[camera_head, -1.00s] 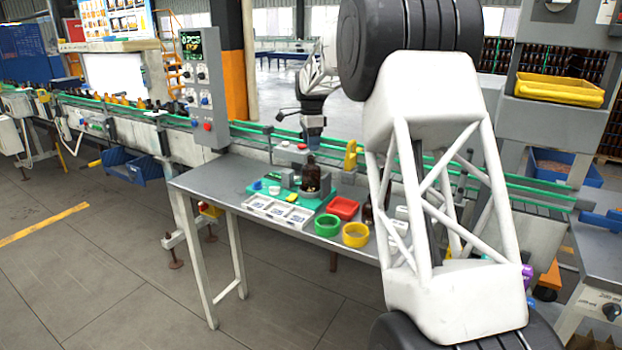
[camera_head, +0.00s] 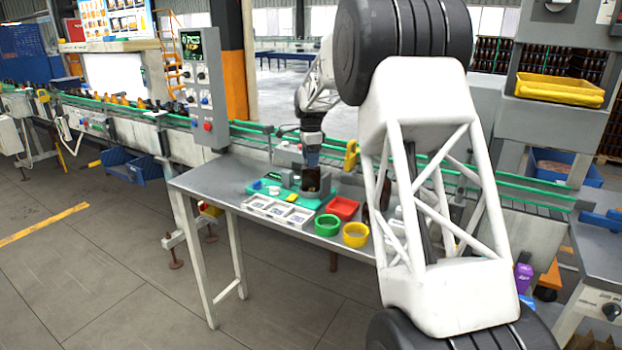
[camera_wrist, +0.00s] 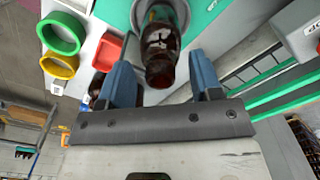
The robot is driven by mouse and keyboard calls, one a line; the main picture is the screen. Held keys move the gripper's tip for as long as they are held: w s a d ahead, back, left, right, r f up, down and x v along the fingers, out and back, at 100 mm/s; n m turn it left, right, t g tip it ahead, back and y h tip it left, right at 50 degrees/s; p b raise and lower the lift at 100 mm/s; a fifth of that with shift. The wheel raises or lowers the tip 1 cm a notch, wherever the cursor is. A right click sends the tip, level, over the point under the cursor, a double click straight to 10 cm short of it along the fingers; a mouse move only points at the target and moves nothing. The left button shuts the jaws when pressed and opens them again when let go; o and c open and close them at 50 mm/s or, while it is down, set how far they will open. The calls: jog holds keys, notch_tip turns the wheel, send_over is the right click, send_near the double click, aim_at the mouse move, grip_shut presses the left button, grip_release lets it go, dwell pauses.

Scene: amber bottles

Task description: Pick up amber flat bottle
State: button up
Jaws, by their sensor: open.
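The amber bottle (camera_wrist: 160,45) shows in the wrist view, its neck pointing toward my gripper and its base end on a light round piece over the green mat. My gripper (camera_wrist: 165,80) is open, with one blue-grey finger on each side of the bottle's neck and a visible gap on both sides. In the head view the gripper (camera_head: 312,160) is directly above the amber bottle (camera_head: 311,181), whose upper part is hidden by it. The bottle stands upright on the green mat (camera_head: 262,184).
A red tray (camera_head: 342,208), a green ring (camera_head: 327,225) and a yellow ring (camera_head: 355,235) are on the grey table (camera_head: 215,183). White trays (camera_head: 278,210) lie at the mat's front. A yellow object (camera_head: 351,155) stands right of the gripper. A dark bottle is partly hidden behind my arm.

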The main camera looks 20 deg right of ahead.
jog(key=shift+f, duration=0.45)
grip_shut()
dwell(0.4)
